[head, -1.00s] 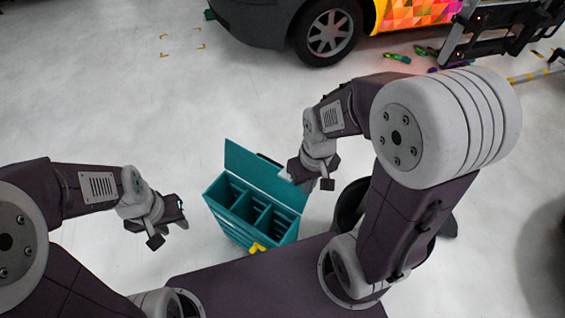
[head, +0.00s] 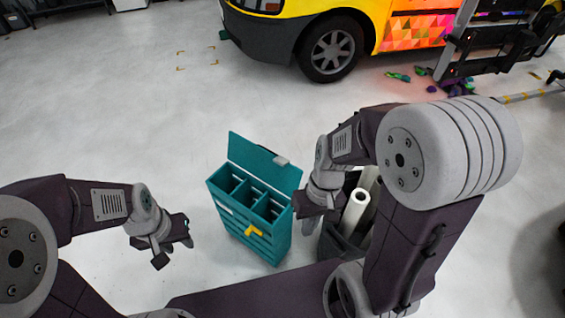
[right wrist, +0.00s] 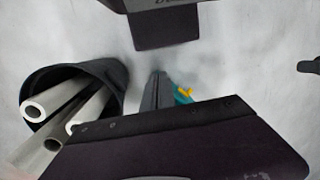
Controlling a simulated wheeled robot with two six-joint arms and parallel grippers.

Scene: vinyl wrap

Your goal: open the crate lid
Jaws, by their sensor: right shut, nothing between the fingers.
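The teal crate (head: 262,243) stands on the floor in the middle of the head view, its compartments uncovered. Its lid (head: 262,168) is raised and stands up along the back edge, with a small grey piece at its top. A yellow latch (head: 254,231) shows on the front. My right gripper (head: 306,226) is shut and empty, just right of the crate. In the right wrist view, the crate (right wrist: 160,93) is mostly hidden behind my own dark parts. My left gripper (head: 188,232) is left of the crate, apart from it; its opening is unclear.
A dark bin (head: 336,243) holding pale rolls (head: 355,208) stands close right of the crate, partly behind my right arm. A van (head: 300,40) stands at the back. The floor left of and behind the crate is clear.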

